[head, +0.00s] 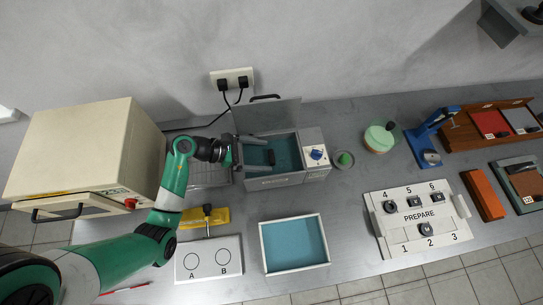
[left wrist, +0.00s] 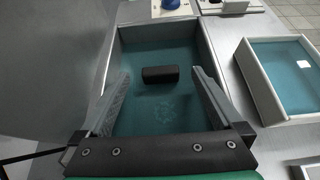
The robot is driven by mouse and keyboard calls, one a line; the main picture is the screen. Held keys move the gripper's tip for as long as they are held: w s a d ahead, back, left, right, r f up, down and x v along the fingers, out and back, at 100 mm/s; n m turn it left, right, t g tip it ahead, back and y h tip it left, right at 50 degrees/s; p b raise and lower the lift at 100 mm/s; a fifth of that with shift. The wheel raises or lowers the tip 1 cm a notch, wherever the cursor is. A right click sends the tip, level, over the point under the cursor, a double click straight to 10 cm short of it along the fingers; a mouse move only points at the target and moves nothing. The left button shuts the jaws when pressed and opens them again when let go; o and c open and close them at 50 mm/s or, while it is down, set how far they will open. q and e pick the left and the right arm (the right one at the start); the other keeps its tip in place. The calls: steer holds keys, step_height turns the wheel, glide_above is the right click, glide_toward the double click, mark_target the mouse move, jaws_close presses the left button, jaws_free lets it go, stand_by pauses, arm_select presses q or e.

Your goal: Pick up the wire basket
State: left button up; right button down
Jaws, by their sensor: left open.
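The fryer-like machine (head: 275,182) stands at the back of the bench with its lid raised. Its basin holds a teal fill (left wrist: 190,50). A short black bar, which looks like the basket's handle (left wrist: 160,74), lies over the teal area; it also shows in the head view (head: 271,157). I cannot make out the basket's wire mesh. My left gripper (head: 262,150) reaches over the basin from the left. In the left wrist view its open fingers (left wrist: 158,88) stand wide on both sides of the black bar, without visible contact.
A white tray with a teal bottom (head: 264,248) lies in front of the machine. A plate marked A and B (head: 208,272) and a yellow tool (head: 190,219) are to its left. A cream oven (head: 80,150) stands left. A white PREPARE panel (head: 400,242) is right.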

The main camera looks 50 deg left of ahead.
arm_select(q)
steer(key=shift+w+d+f, duration=0.35)
steer(key=shift+w, duration=0.15)
steer(key=shift+c, duration=0.2)
jaws_close()
